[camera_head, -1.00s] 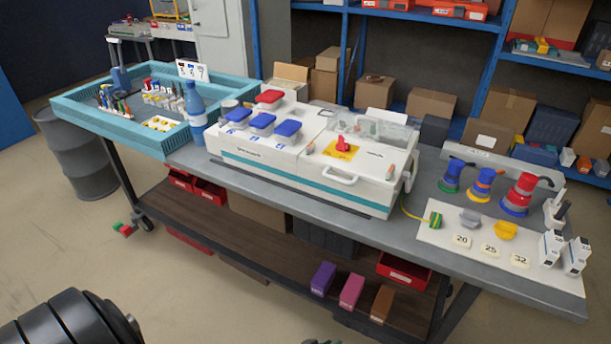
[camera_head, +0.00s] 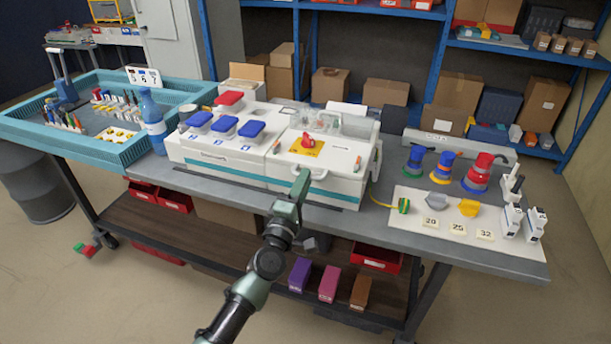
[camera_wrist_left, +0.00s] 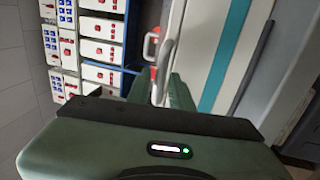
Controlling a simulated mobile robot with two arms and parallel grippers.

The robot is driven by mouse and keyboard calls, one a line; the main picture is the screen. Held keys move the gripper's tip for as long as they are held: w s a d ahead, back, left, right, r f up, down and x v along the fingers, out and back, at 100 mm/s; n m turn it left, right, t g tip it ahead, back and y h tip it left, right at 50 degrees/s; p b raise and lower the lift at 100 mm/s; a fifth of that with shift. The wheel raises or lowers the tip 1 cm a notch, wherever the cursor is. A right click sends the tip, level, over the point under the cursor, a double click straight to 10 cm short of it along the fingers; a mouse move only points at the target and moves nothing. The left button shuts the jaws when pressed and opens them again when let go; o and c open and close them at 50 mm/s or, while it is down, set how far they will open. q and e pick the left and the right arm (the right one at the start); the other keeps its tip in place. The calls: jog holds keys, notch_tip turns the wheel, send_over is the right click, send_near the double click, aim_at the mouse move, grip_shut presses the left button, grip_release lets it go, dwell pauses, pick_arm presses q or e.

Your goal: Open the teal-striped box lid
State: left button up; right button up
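The white box with a teal stripe (camera_head: 335,188) stands on the grey bench, with its lid (camera_head: 345,158) shut. A curved grey handle (camera_head: 318,173) sticks out at the front of the lid. My left gripper (camera_head: 301,178) is in front of the box at that handle. In the left wrist view, its green fingers (camera_wrist_left: 160,92) stand apart, with the handle (camera_wrist_left: 164,62) showing between and beyond them. Whether they touch it I cannot tell. The teal stripe (camera_wrist_left: 218,65) runs along the box at the right there. My right gripper is not in view.
A joined white box (camera_head: 215,160) with blue-lidded containers stands to the left. A blue bottle (camera_head: 152,122) and a teal tray (camera_head: 110,150) are farther left. A white board (camera_head: 415,222) with plugs and number tags lies at the right. Open floor is in front.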

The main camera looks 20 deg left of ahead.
pick_arm(q)
jog(key=shift+w+d+r, duration=0.1)
jog(key=shift+w+r, duration=0.1)
jog(key=shift+w, duration=0.95)
jog(key=shift+c, duration=0.2)
grip_shut()
dwell(0.4)
